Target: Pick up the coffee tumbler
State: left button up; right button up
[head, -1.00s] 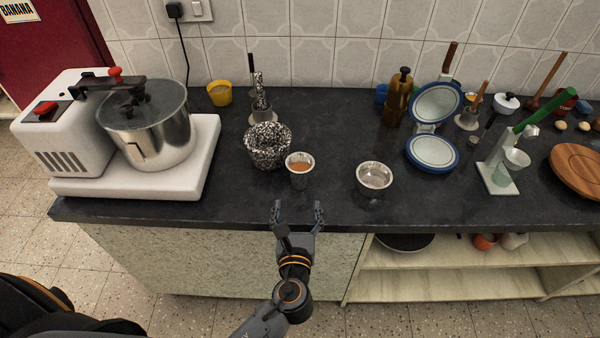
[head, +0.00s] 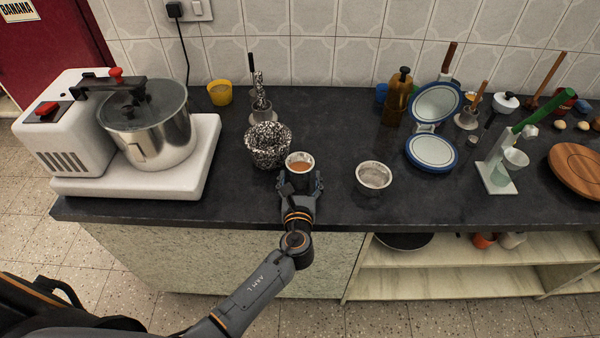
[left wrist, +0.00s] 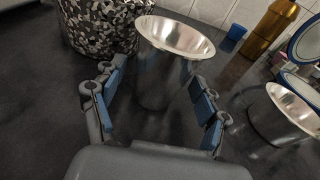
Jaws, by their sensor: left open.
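The coffee tumbler (head: 299,163) is a small steel cup with brown coffee in it, standing upright near the front of the dark counter. It also shows in the left wrist view (left wrist: 165,75), where its inside looks silvery. My left gripper (head: 301,184) is open with its fingers on either side of the tumbler's lower part. In the left wrist view the blue-padded fingers of my left gripper (left wrist: 155,100) flank the tumbler, with a gap visible at the sides. The tumbler's lower front is partly hidden by the gripper in the head view. My right gripper is not in view.
A speckled black-and-white pot (head: 268,146) stands close at the tumbler's left and back. A steel bowl (head: 373,178) stands to the right with clear counter between. A white wet grinder (head: 65,140) fills the left end. A brown bottle (head: 396,100) stands farther back.

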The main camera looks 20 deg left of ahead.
pick_arm(q)
jog(key=shift+c, duration=0.2)
jog(key=c, duration=1.4)
jog(key=shift+o, duration=0.2)
jog(key=shift+r, duration=0.2)
jog(key=shift+r+p, duration=0.5)
jog(key=shift+r, duration=0.65)
jog(key=s+a+r+p, duration=0.2)
jog(key=s+a+r, duration=0.7)
jog(key=a+r, duration=0.1)
jog(key=shift+a+r, duration=0.15)
jog(key=shift+a, duration=0.1)
